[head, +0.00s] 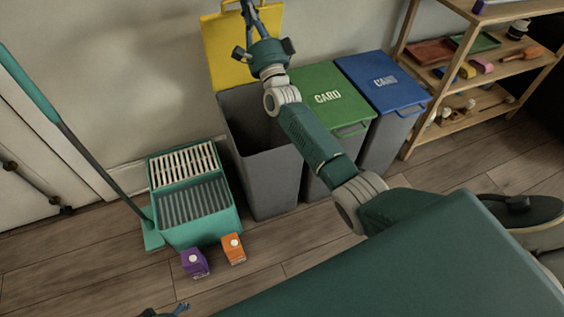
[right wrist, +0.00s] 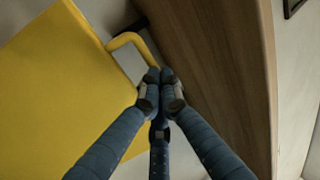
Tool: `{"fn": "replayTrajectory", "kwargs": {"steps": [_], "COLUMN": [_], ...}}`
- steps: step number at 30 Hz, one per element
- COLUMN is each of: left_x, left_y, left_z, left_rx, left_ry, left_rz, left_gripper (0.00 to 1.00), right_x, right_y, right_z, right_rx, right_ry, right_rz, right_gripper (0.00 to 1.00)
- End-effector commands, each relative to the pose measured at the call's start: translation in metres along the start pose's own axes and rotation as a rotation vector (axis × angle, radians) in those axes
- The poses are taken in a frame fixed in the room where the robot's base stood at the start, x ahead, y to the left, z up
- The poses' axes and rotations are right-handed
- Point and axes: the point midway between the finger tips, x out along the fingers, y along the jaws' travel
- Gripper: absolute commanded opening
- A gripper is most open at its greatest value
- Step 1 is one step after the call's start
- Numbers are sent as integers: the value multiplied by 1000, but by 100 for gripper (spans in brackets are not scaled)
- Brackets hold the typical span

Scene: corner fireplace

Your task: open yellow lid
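The yellow lid (head: 228,58) stands raised, leaning back by the wall behind its grey bin (head: 268,165). The bin's dark inside shows. My right gripper (head: 247,8) is at the lid's upper edge. In the right wrist view the lid (right wrist: 55,100) fills the left side, and its yellow handle (right wrist: 128,40) runs to the fingertips. The fingers of my right gripper (right wrist: 160,76) are together against the handle's end; I cannot tell whether they clasp it. A small dark blue part of my left gripper (head: 180,309) shows at the bottom edge, mostly cut off.
Green (head: 325,96) and blue (head: 382,82) lidded bins stand shut to the right. A wooden shelf (head: 412,75) is beyond them. A teal bucket (head: 200,235), a mop (head: 75,145), a purple carton (head: 194,263) and an orange carton (head: 233,249) are on the left floor.

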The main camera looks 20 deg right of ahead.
Motion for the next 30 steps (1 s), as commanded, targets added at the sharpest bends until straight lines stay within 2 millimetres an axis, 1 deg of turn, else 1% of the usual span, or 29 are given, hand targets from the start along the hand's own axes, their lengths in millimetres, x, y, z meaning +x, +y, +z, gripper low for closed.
{"fn": "replayTrajectory", "kwargs": {"steps": [1,3,9,13,20,26,30], "left_x": [0,1,4,6,6,5,3], "left_y": [0,0,0,0,0,0,-1], "left_z": [1,1,4,7,6,2,-5], "left_rx": [0,0,1,1,1,1,1], "left_ry": [-1,-1,-3,-10,-8,-1,13], "left_rz": [0,0,0,1,1,0,-1], "left_gripper": [72,72,72,72,72,72,72], "right_x": [10,18,33,35,35,35,33], "right_y": [-2,1,5,7,6,6,4], "right_z": [0,0,0,0,0,1,4], "right_rx": [1,2,1,1,0,1,1], "right_ry": [1,1,1,1,0,0,0], "right_rz": [18,44,87,98,98,98,98], "right_gripper": [0,0,0,0,0,0,0]}}
